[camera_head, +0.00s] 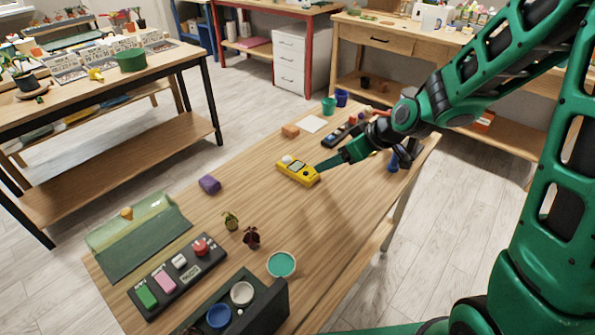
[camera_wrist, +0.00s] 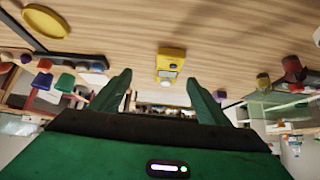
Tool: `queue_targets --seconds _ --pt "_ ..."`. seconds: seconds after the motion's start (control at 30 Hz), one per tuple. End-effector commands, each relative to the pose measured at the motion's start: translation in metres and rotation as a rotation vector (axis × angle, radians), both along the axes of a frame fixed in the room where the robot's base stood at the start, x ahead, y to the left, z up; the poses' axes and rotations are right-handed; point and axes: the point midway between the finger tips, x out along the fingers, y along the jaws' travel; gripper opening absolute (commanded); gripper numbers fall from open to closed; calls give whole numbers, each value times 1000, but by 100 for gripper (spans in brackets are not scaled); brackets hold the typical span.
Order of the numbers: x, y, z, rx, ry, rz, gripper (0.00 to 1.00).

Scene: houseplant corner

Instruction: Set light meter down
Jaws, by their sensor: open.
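The yellow light meter (camera_head: 297,172) lies on the wooden table, near its middle, with a pale dome at its left end. In the wrist view the light meter (camera_wrist: 171,64) shows beyond and between the fingers, with a gap to each. My gripper (camera_head: 328,164) is at the right end of the light meter in the head view. In the wrist view my gripper (camera_wrist: 160,95) has its two green fingers spread wide with nothing between the tips. Whether a finger touches the meter in the head view I cannot tell.
A purple block (camera_head: 209,184), small plants (camera_head: 251,237), a green-topped round pot (camera_head: 281,265) and a black tray of coloured blocks (camera_head: 178,276) stand nearer. Bare wood surrounds the meter's front side.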

Motion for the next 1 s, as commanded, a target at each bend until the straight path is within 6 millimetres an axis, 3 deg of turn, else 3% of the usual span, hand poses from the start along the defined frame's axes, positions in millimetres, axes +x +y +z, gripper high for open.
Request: queue_targets --seconds 0.03,0.2,1.0 --pt "4 11 -3 15 -16 20 70" --pt "13 29 -7 39 -51 50 70" --pt "50 76 -69 38 -53 49 70"
